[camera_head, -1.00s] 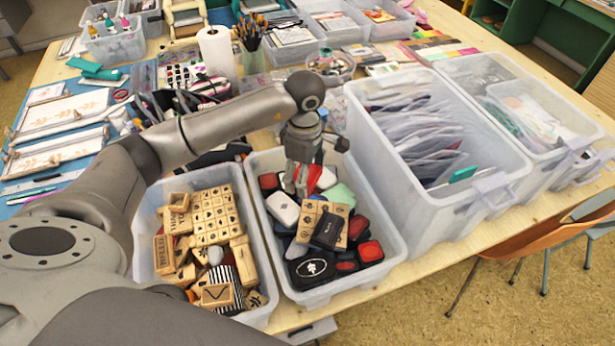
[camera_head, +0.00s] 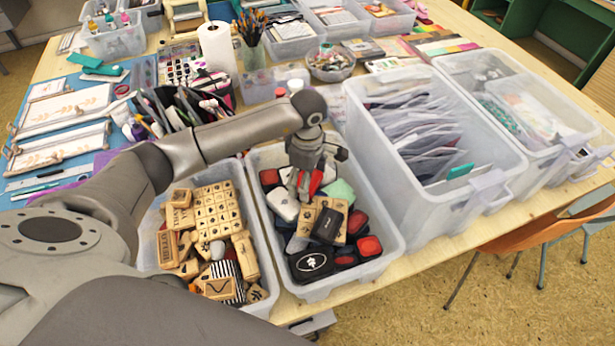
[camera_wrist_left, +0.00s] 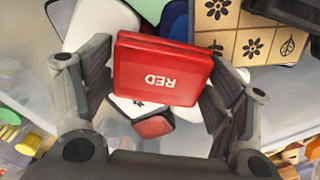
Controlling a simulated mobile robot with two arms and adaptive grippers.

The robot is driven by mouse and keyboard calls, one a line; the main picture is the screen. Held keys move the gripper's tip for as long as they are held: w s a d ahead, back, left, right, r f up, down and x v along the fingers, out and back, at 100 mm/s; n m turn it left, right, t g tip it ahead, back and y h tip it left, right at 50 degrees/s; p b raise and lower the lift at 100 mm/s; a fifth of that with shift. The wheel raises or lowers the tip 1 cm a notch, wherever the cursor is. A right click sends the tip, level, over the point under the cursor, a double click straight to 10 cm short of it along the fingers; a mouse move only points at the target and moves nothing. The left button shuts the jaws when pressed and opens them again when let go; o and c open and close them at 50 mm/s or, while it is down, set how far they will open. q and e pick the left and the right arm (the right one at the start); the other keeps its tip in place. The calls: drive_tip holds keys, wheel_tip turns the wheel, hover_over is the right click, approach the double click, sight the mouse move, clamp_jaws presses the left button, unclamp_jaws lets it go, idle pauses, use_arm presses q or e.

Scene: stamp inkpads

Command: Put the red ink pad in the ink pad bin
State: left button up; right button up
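In the head view my left gripper (camera_head: 308,185) points down into the ink pad bin (camera_head: 389,227), a clear plastic box. The red ink pad (camera_head: 316,183) shows there partly hidden by the fingers, tilted, close over the other pads. The bin holds several black, white, red and green pads and a wooden stamp block (camera_head: 325,208). My right gripper is not in view.
A clear bin of wooden stamps (camera_head: 213,215) stands left of the ink pad bin. A taller bin of packets (camera_head: 408,215) stands close on its right. A pen holder (camera_head: 180,105) and a paper roll (camera_head: 216,48) stand behind my arm.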

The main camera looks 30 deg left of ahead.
use_arm(q)
drive_tip(key=shift+o, duration=0.9)
drive_tip(key=shift+r, duration=0.2)
drive_tip(key=shift+w+r, duration=0.1)
drive_tip(key=shift+r, duration=0.2)
wheel_tip(320, 180, up, 12)
drive_tip(key=b, duration=0.3)
drive_tip(key=shift+f, duration=0.25)
drive_tip(key=shift+f, duration=0.1)
